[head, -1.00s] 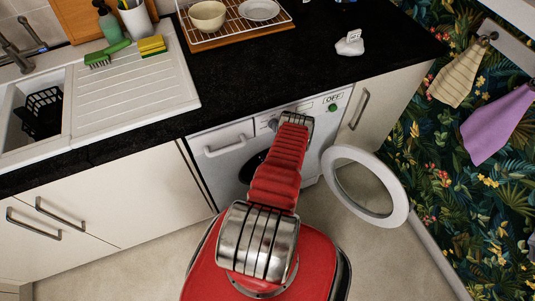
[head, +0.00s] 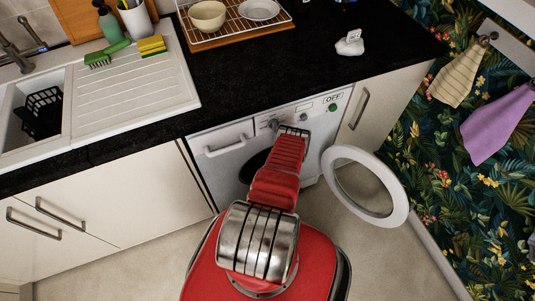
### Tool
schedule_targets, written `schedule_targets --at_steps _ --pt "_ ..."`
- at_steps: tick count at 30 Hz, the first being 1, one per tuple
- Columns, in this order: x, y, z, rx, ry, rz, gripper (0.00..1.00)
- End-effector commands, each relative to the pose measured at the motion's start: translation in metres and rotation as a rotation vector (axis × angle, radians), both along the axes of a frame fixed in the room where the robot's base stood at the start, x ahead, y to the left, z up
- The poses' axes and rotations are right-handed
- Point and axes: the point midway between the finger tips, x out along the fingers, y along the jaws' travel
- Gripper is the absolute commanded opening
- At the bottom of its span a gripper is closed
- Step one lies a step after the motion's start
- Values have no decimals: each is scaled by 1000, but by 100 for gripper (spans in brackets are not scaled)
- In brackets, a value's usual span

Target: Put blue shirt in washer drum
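The white washer (head: 228,138) stands under the black worktop. Its round door (head: 398,205) is swung open to the right. The dark drum opening (head: 253,165) shows only in part, behind my red arm. No blue shirt is visible in this view.
The worktop (head: 300,75) overhangs the washer. A dish rack (head: 235,28) and a small white object (head: 350,44) stand on it. A sink drainer (head: 130,95) is at left. Cloths hang on the right wall, one beige (head: 460,78), one purple (head: 497,125). Floor shows right of my base.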

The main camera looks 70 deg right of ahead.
Motion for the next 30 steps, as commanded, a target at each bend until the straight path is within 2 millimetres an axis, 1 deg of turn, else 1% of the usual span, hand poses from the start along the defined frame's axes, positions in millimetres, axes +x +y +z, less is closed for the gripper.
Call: schedule_targets --at_steps 1,3,4,14,17,22,30 --pt "0 0 0 0 0 0 55" --pt "0 0 0 0 0 0 60" --pt "0 0 0 0 0 0 61" --pt "-1 0 2 0 0 -1 61" --pt "-5 3 3 1 0 -4 61" --pt "-16 13 10 1 0 -4 61" --pt "-40 37 23 3 0 -4 61"
